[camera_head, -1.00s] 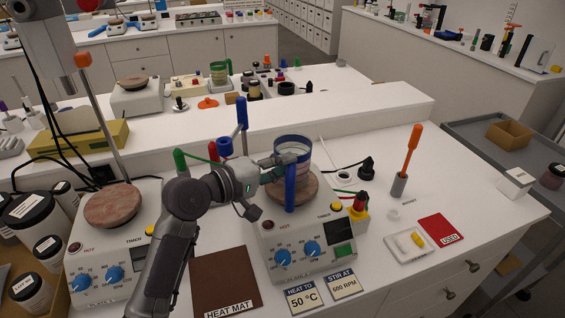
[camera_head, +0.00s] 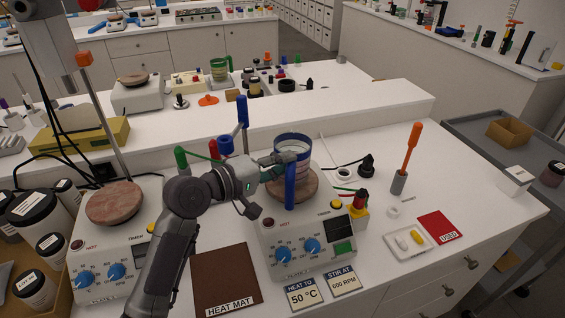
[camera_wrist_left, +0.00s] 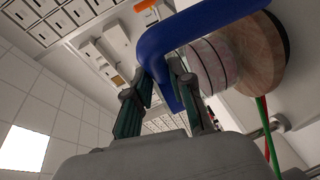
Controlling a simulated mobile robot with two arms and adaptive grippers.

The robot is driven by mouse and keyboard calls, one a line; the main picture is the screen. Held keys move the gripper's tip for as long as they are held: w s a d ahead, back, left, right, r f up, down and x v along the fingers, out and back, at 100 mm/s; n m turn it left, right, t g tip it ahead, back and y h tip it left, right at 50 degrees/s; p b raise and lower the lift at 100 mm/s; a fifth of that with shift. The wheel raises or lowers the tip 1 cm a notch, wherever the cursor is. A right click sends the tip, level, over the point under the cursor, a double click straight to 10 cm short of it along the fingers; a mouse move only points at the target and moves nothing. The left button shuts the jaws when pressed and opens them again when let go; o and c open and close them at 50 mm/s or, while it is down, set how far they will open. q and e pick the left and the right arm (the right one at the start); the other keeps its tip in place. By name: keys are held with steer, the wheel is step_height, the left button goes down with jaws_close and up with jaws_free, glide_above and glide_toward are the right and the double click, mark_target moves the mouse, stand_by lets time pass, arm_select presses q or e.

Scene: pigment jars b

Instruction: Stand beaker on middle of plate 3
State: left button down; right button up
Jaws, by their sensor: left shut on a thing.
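The beaker (camera_head: 293,145), clear with a blue rim band and a blue handle (camera_head: 290,187), stands upright at the round brownish top (camera_head: 308,190) of the right hot plate (camera_head: 300,240); its printed plate number is hard to read. My left gripper (camera_head: 284,161) is shut on the handle, reaching in from the left. In the left wrist view the fingers (camera_wrist_left: 170,92) close around the blue handle (camera_wrist_left: 190,28), and the beaker wall (camera_wrist_left: 212,62) is against or very near the round top (camera_wrist_left: 262,50). My right gripper is not in view.
A second hot plate (camera_head: 112,250) stands at the left, with a brown heat mat (camera_head: 225,280) between the two. A blue post (camera_head: 242,113) rises behind my gripper. A red-yellow bottle (camera_head: 358,207), orange-handled tool (camera_head: 410,150) and white tray (camera_head: 409,240) are on the right.

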arm_select(q)
steer(key=shift+f+b, duration=0.35)
steer(key=shift+f, duration=0.2)
steer(key=c, duration=0.9)
jaws_free()
steer(key=shift+c, duration=0.2)
steer(key=shift+f, duration=0.1)
steer(key=v, duration=1.2)
